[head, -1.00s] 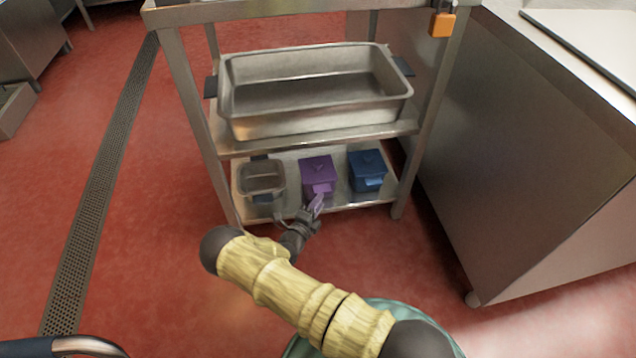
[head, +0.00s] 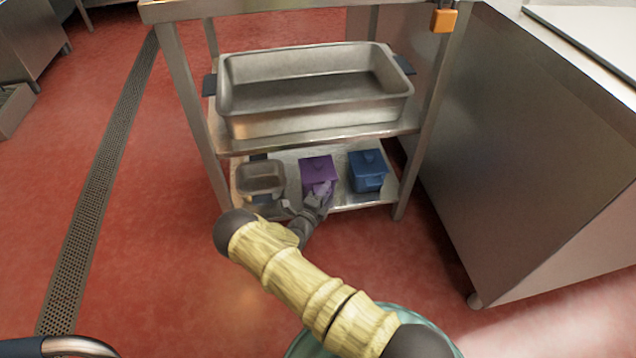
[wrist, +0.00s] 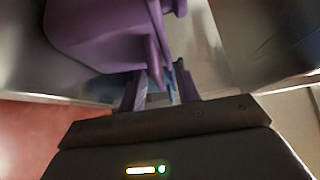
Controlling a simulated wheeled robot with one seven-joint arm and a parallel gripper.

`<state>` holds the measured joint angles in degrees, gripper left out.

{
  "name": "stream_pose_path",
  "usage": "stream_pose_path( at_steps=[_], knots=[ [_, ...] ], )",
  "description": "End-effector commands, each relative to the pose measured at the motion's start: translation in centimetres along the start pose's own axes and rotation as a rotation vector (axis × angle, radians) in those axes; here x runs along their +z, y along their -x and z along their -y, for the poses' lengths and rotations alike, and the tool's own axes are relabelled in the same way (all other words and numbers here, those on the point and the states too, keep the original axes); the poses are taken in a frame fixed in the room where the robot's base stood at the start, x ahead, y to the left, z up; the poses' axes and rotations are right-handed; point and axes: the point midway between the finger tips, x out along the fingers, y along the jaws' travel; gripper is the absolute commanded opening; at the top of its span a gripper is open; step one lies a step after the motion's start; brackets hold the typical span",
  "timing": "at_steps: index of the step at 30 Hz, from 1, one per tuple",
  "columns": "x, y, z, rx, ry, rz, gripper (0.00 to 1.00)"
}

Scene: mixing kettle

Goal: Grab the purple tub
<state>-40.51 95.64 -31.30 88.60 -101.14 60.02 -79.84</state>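The purple tub (head: 317,168) is a small square lidded box with a front handle. It stands on the lower shelf between a grey metal pan and a blue tub. My gripper (head: 322,190) is at the tub's front, by its handle. In the wrist view the tub (wrist: 95,35) fills the upper left, and its handle reaches down towards my gripper (wrist: 160,85). The two fingers stand apart there, with the handle's end close to or between them. I cannot tell whether they touch it. My wrist hides part of the shelf edge in the head view.
The blue tub (head: 367,172) is close on the right and the small grey pan (head: 261,181) on the left. The upper shelf, holding a large steel pan (head: 315,122), is above. Cart legs stand either side. A steel cabinet (head: 540,170) is to the right.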

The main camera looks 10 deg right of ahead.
Motion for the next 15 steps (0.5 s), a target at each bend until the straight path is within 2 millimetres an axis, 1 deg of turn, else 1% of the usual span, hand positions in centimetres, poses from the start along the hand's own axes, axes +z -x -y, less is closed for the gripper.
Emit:
stream_pose_path(
  at_steps=[1,3,6,15],
  knots=[
    [-0.01,0.01,-0.01,0.000,0.000,0.000,0.31],
    [-0.01,0.01,-0.01,0.000,0.000,0.000,0.17],
    [-0.01,0.01,-0.02,0.000,0.000,0.000,0.00],
    [0.03,-0.04,0.16,-0.004,-0.002,0.000,0.00]
  ],
)
